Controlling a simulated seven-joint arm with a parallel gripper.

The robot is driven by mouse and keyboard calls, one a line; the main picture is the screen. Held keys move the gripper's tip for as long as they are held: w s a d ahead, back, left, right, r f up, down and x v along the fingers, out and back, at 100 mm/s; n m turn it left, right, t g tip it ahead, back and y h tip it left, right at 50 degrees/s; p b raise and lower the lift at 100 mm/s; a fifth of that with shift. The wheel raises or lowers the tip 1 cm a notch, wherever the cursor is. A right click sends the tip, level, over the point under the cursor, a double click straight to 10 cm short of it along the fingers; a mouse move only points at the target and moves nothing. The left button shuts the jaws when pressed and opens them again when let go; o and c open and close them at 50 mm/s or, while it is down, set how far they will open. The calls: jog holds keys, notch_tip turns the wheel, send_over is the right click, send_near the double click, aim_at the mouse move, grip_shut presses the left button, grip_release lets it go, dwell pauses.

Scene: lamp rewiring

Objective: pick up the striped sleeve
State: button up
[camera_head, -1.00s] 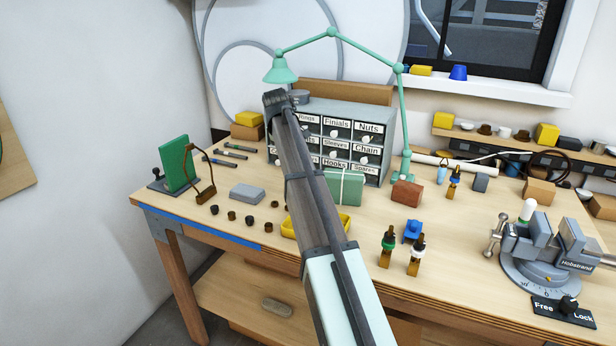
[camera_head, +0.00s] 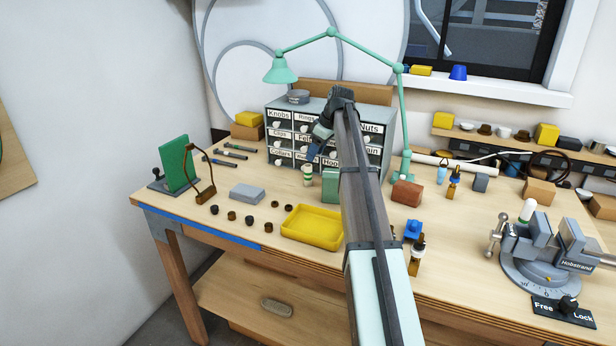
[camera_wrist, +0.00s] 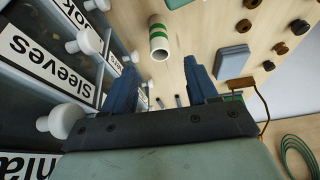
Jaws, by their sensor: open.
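The striped sleeve (camera_head: 307,175) is a small white cylinder with green bands. It stands upright on the bench in front of the drawer cabinet, left of a green box. It also shows in the wrist view (camera_wrist: 158,38), just past the gap between my fingertips. My gripper (camera_head: 316,144) is above the sleeve, close to the cabinet front. Its two blue fingers (camera_wrist: 160,68) are apart, with nothing between them. The sleeve looks clear of both fingers.
The drawer cabinet (camera_head: 285,133) with round knobs stands close beside my gripper. A green box (camera_head: 330,186) is right of the sleeve, and a yellow tray (camera_head: 312,243) lies in front. A grey block (camera_head: 247,194) and small dark pieces lie to the left.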

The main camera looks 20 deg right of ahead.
aim_at(306, 172)
jog(key=x, duration=1)
jog(key=shift+c, duration=0.3)
jog(key=c, duration=1)
jog(key=shift+o, duration=0.2)
